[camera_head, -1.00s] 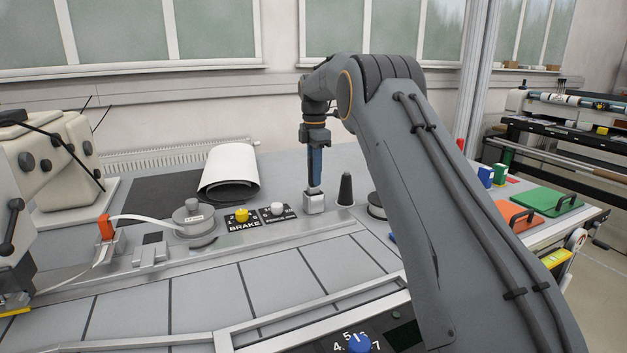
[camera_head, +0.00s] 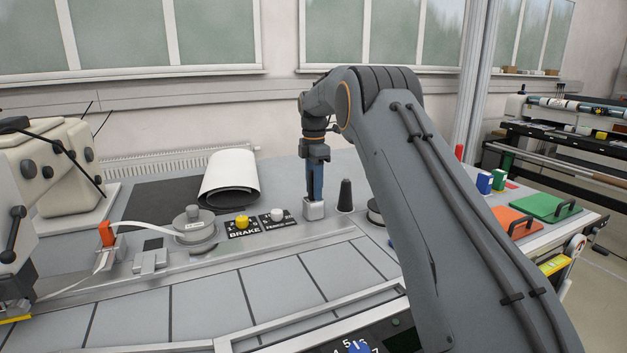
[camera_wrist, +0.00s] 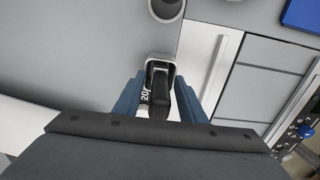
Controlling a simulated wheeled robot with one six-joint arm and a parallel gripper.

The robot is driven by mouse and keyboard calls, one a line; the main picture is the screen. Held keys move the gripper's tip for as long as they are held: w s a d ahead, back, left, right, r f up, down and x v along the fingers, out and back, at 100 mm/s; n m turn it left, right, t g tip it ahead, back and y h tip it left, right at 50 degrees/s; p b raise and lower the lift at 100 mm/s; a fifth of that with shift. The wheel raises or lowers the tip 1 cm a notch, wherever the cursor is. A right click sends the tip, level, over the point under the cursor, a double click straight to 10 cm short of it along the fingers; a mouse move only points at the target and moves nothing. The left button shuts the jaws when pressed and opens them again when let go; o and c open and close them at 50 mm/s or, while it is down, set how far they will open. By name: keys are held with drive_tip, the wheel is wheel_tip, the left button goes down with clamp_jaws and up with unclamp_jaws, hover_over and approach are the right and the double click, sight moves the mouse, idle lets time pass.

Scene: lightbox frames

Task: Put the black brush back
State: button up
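The black brush (camera_wrist: 158,78) shows in the wrist view as a dark block with its far end at a small silver holder (camera_wrist: 151,58). A white label reading "20" lies beside it. My gripper (camera_wrist: 158,92) has one blue finger on each side of the brush, with narrow light gaps between, so it looks open around it. In the head view my gripper (camera_head: 315,196) points straight down at the silver holder (camera_head: 314,212) on the bench. The brush itself is hidden there behind the fingers. How deep it sits in the holder I cannot tell.
Left are a panel marked BRAKE (camera_head: 243,228), a round grey weight (camera_head: 195,222) and a rolled white sheet (camera_head: 230,174). The bench front (camera_head: 205,298) is clear.

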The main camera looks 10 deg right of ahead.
wheel_tip(320, 180, up, 12)
drive_tip(key=b, duration=0.2)
drive_tip(key=shift+b, duration=0.4)
drive_tip(key=shift+r, duration=0.15)
